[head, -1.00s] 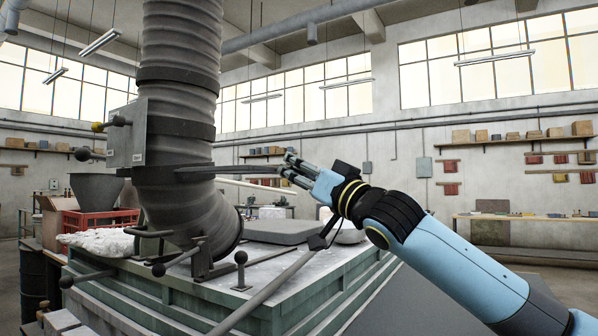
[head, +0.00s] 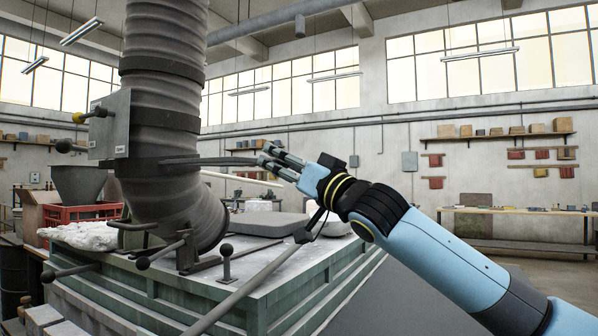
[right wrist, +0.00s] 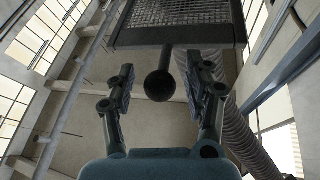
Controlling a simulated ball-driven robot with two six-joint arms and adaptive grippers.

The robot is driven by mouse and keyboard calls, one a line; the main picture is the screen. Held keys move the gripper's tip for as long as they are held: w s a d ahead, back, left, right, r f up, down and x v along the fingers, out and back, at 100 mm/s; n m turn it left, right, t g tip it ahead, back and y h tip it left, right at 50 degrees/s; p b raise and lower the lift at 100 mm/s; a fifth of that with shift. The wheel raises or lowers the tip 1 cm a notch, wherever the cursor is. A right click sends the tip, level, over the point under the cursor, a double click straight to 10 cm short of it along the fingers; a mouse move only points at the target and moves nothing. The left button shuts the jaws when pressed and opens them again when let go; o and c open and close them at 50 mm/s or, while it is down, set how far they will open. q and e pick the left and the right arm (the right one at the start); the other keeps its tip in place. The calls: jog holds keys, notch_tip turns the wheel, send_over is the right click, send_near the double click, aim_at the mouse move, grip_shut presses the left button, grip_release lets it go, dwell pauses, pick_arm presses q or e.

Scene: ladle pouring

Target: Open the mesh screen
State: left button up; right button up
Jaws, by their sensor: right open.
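The mesh screen (right wrist: 178,22) shows in the right wrist view as a dark grid in a frame at the top. In the head view the screen (head: 210,161) is nearly edge-on, a thin dark strip reaching right from the thick grey duct. A dark ball knob (right wrist: 159,86) on a short rod extends from the screen's edge. My right gripper (head: 275,158) is open at the screen's free end. In the right wrist view its fingers stand on either side of the knob, with visible gaps. Contact cannot be told. My left gripper is not in view.
The ribbed duct (head: 165,110) stands left, above a green bench-like block (head: 300,270) with a grey slab (head: 262,224). Ball-ended levers (head: 226,262) stick up at its front. A red crate (head: 75,214) is at the left. Open floor lies to the right.

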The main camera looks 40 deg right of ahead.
jog(key=v, duration=1.1)
jog(key=shift+s+f, duration=0.15)
jog(key=shift+s, duration=0.25)
dwell(0.5)
